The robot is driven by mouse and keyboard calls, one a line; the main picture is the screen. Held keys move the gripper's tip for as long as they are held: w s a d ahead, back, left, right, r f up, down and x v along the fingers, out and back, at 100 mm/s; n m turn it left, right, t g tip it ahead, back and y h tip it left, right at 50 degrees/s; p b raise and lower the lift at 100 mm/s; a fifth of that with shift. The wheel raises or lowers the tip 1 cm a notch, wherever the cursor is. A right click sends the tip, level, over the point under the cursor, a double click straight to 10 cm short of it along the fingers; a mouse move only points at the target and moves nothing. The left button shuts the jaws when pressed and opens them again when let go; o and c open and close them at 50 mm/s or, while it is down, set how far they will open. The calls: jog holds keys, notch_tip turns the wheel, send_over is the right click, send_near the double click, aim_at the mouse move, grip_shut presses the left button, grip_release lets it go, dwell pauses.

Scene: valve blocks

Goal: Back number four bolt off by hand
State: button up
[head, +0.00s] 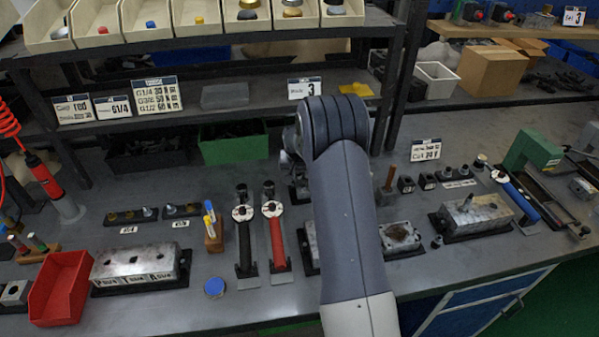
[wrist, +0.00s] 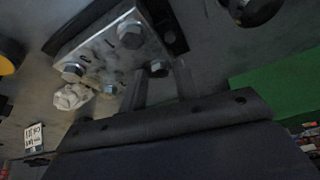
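A metal valve block (wrist: 105,50) with several hex bolts is at the upper left of the wrist view. Small marks are stamped beside the bolts, but I cannot read which is number four. My gripper (wrist: 160,75) reaches up from the bottom edge. Other bolts are at the top (wrist: 131,34) and left (wrist: 73,72). In the head view my arm hides my gripper and most of this block.
A crumpled white lump (wrist: 73,96) lies against the block's left bolt. A green surface (wrist: 285,75) is at right in the wrist view. In the head view a red-handled tool (head: 278,240), a red bin (head: 60,288) and another block (head: 478,214) stand on the bench.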

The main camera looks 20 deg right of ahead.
jog(key=shift+b, duration=0.3)
dwell(0.5)
grip_shut()
dwell(0.3)
jog(key=shift+d+n+y, duration=0.15)
jog(key=shift+n+y, duration=0.3)
jog(key=shift+n, duration=0.7)
jog(key=shift+d+n+y, duration=0.15)
jog(key=shift+n+y, duration=0.3)
jog(key=shift+n, duration=0.7)
jog(key=shift+d+n+y, duration=0.15)
jog(key=shift+n+y, duration=0.35)
jog(key=shift+n, duration=0.75)
jog(key=shift+d+n+y, duration=0.15)
jog(key=shift+n+y, duration=0.35)
jog(key=shift+n, duration=0.75)
jog(key=n, duration=0.2)
jog(key=n+y, duration=0.1)
jog(key=n+g, duration=0.1)
jog(key=n, duration=0.1)
jog(key=shift+w+d+n+y, duration=0.2)
jog(key=shift+w+n+y, duration=0.05)
jog(key=shift+n+y, duration=0.05)
jog(key=n+g, duration=0.1)
jog(key=n, duration=0.3)
jog(key=n+g+y, duration=0.1)
jog(key=n, duration=0.1)
jog(key=shift+w+d+g, duration=0.1)
jog(key=shift+w+g, duration=0.15)
jog(key=shift+g, duration=0.05)
